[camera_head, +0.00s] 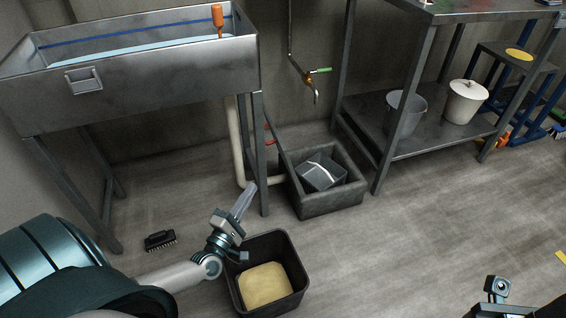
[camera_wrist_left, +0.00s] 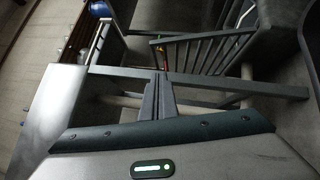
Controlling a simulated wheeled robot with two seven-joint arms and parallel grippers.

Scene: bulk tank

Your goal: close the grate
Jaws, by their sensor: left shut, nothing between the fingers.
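The grate (camera_head: 279,148) is a dark, thin panel seen nearly edge-on in the head view. It stands tilted up at the left side of a grey floor basin (camera_head: 332,203), so the basin's top is uncovered. In the left wrist view, grey bars that look like the grate (camera_wrist_left: 208,52) show beyond the fingers. My left gripper (camera_head: 248,187) is shut and empty, left of the basin and close to the tank's front leg. Its fingers also show in the left wrist view (camera_wrist_left: 165,88). Part of my right wrist shows at the bottom right; its fingers are not visible.
A black bin (camera_head: 237,287) with yellowish contents stands below my left gripper. The steel tank (camera_head: 170,85) stands on legs (camera_head: 258,150) at the left. A steel table with buckets (camera_head: 465,101) is at right.

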